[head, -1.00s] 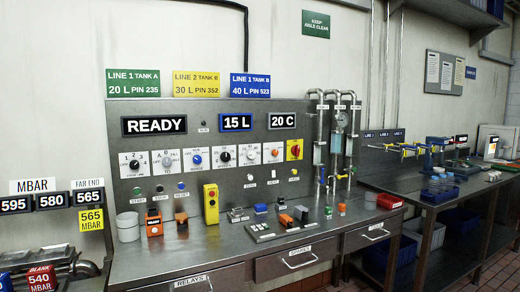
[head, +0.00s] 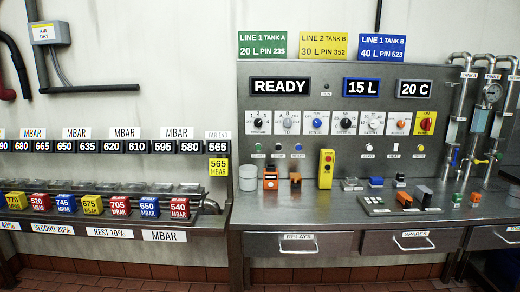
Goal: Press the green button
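The small round green button (head: 258,147) is on the upright face of the grey metal control panel (head: 345,100), at the left end of a row of small buttons below the dial row. The small label under the green button is too blurred to read surely. Neither of my grippers is in view, and nothing covers the button.
The metal bench (head: 300,217) juts out below the panel. A white cylinder (head: 248,177), an orange device (head: 271,179) and a yellow control box (head: 326,168) stand on it. A rack of coloured blocks (head: 92,205) is at left. Pipes (head: 458,120) rise at right.

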